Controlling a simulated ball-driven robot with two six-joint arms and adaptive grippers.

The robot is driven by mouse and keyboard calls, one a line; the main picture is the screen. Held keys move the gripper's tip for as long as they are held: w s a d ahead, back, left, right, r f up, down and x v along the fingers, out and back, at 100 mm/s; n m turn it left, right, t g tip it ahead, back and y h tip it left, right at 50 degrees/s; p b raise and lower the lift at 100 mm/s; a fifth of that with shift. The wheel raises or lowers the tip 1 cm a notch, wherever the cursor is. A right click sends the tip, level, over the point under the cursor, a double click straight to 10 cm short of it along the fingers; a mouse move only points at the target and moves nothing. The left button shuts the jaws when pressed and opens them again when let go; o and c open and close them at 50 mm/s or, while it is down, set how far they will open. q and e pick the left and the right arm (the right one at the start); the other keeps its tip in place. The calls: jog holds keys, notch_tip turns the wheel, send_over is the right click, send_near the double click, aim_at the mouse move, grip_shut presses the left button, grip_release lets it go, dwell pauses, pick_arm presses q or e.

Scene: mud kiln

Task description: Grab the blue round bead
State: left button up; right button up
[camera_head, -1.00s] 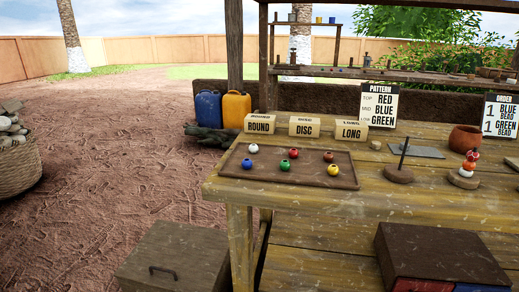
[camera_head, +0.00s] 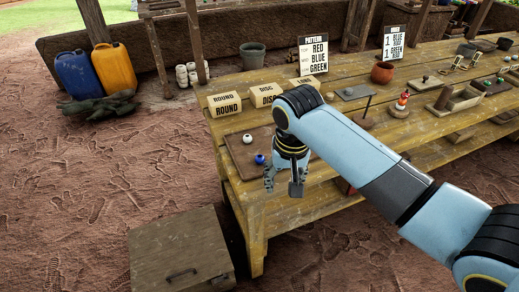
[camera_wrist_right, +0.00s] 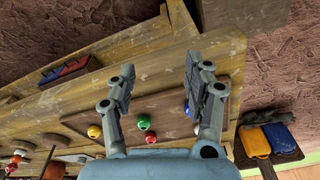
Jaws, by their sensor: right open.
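The blue round bead (camera_head: 260,158) sits on the brown tray (camera_head: 232,143), in front of the white bead (camera_head: 247,138). My right gripper (camera_head: 283,183) is in front of the tray, just right of the blue bead in the picture, with its fingers pointing down. In the right wrist view its fingers (camera_wrist_right: 162,75) are spread apart with nothing between them. There the blue bead (camera_wrist_right: 186,108) shows beside the right-hand finger, partly hidden by it. My arm hides the other beads in the head view. My left gripper is not in view.
A green bead (camera_wrist_right: 144,121), a red bead (camera_wrist_right: 151,138) and a yellow bead (camera_wrist_right: 94,131) also sit on the tray. Labelled blocks (camera_head: 225,104) stand behind it on the wooden table (camera_head: 256,222). A wooden box (camera_head: 180,252) stands on the ground at front left.

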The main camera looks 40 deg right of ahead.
jog(key=w+r+m+g+p, duration=0.15)
jog(key=w+r+m, duration=0.35)
jog(key=w+r, duration=0.5)
send_over(260, 159)
jog(key=shift+m+y, duration=0.3)
jog(key=f, duration=0.6)
jog(key=shift+w+d, duration=0.25)
jog(key=shift+d, duration=0.1)
jog(key=shift+w+a+f, duration=0.1)
jog(key=shift+f, duration=2.75)
jog(key=c, duration=0.9)
